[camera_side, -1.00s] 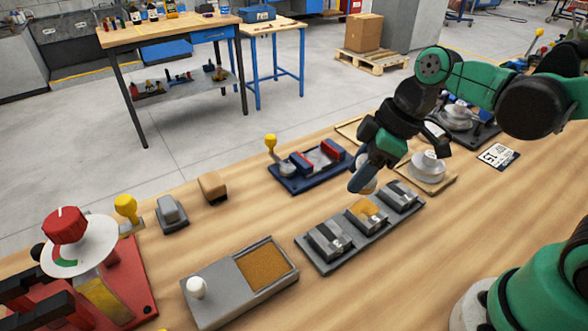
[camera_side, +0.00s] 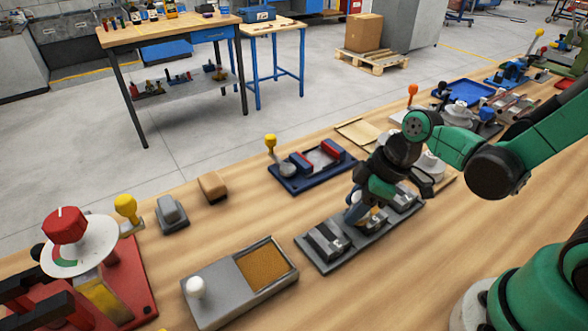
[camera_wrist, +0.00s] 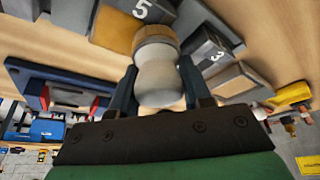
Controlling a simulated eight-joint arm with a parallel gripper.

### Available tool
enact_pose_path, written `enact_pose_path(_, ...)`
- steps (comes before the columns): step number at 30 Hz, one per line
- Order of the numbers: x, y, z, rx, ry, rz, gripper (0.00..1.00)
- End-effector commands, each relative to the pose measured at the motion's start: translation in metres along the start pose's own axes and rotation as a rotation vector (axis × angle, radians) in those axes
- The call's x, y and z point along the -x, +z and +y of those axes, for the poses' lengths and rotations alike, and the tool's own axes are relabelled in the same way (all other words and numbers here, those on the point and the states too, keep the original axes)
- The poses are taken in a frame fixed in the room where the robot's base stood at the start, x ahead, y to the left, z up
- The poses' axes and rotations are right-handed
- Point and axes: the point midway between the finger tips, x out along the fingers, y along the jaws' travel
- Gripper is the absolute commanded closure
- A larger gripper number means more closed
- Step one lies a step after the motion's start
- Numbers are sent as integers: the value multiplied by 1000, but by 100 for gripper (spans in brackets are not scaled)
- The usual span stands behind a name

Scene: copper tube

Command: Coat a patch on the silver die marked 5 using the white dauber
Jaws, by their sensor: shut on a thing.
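My gripper (camera_wrist: 158,88) is shut on the white dauber (camera_wrist: 158,70), which has a tan tip. In the side view my gripper (camera_side: 356,213) is low over the middle of a grey rack (camera_side: 318,262). The die marked 3 (camera_wrist: 213,52) is just to the right, with a grey face.
A grey box with a white knob (camera_side: 196,287) and an amber pad (camera_side: 266,266) stands at the front. A blue fixture with red blocks (camera_side: 310,163) is behind the rack. A red dial stand (camera_side: 65,225) is at the left. Bare wood lies to the rack's right.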

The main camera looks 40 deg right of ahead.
Motion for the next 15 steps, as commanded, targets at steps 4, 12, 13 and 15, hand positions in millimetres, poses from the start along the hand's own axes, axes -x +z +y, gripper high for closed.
enact_pose_path(4, 3, 10, 10, -5, 1, -1, 99)
enact_pose_path(12, 6, 18, 19, 4, -2, 0, 99)
enact_pose_path(13, 5, 16, 17, 5, -2, -1, 99)
enact_pose_path(15, 4, 11, 12, 6, -2, -1, 99)
